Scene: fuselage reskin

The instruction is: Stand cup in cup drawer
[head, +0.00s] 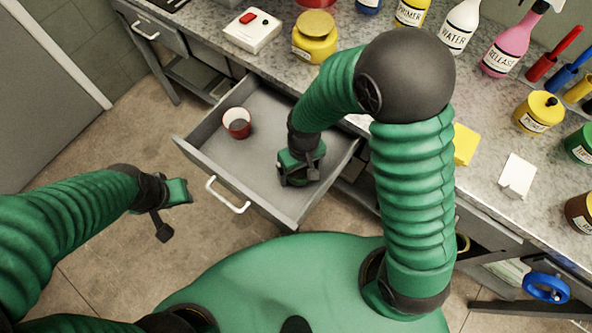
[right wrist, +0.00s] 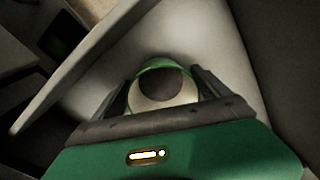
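The pulled-out grey drawer (head: 262,95) holds a red cup with a pale rim (head: 237,123), standing upright near its left end. My right gripper (head: 299,178) reaches down into the right part of the same drawer. In the right wrist view, a green-edged cup with a pale rim and dark inside (right wrist: 163,90) sits between the two dark fingers, which appear to touch it on both sides. That cup is hidden by the gripper in the head view, so whether it touches the drawer floor is unclear. My left gripper (head: 175,211) hangs empty and open left of the drawer.
The drawer's handle (head: 228,196) faces me. The drawer floor between cup and gripper is clear.

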